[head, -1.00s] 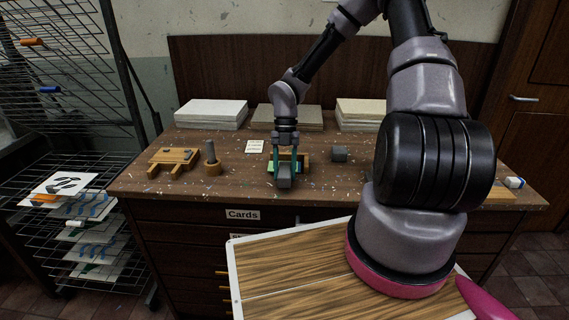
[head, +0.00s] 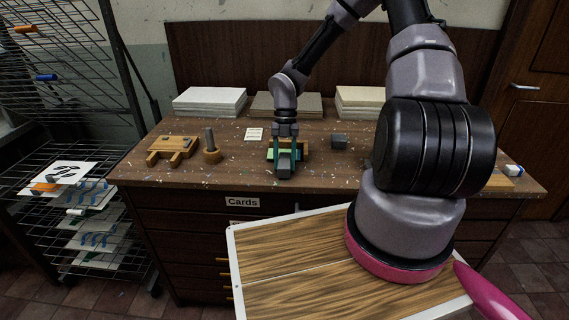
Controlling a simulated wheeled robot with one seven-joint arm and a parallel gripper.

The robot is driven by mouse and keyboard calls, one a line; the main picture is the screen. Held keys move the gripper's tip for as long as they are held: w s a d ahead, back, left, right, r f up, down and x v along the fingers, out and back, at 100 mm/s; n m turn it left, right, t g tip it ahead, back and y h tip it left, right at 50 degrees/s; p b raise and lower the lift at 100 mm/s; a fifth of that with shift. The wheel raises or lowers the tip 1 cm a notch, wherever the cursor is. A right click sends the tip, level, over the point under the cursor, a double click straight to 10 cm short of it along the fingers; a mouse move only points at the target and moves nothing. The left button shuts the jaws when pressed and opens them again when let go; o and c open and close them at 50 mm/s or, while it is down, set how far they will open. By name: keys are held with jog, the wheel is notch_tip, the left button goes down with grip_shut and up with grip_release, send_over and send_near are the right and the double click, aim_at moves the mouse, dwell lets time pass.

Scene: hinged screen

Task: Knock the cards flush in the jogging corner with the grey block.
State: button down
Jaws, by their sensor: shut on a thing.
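My gripper (head: 284,154) points down over the front middle of the bench. Its teal fingers are shut on a grey block (head: 284,165), held upright between them. Light green cards (head: 271,154) show beside the left finger, partly hidden by the gripper. The wooden jogging corner (head: 304,147) shows behind and to the right of the fingers. I cannot tell whether the block touches the cards or whether their edges are flush.
A dark grey cube (head: 339,141) stands to the right. A wooden fixture (head: 173,149) and a round wooden piece with a grey post (head: 211,146) are on the left. Paper stacks (head: 209,101) line the back. A small white card (head: 254,134) lies behind the gripper.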

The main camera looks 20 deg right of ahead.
jog(key=shift+w+d, duration=0.15)
jog(key=shift+w, duration=0.35)
jog(key=shift+w+d, duration=0.15)
jog(key=shift+w, duration=0.35)
jog(key=shift+w, duration=0.1)
jog(key=shift+s+a, duration=0.15)
jog(key=shift+s, duration=0.45)
jog(key=shift+r, duration=0.15)
jog(key=shift+r, duration=3.4)
jog(key=shift+w, duration=0.1)
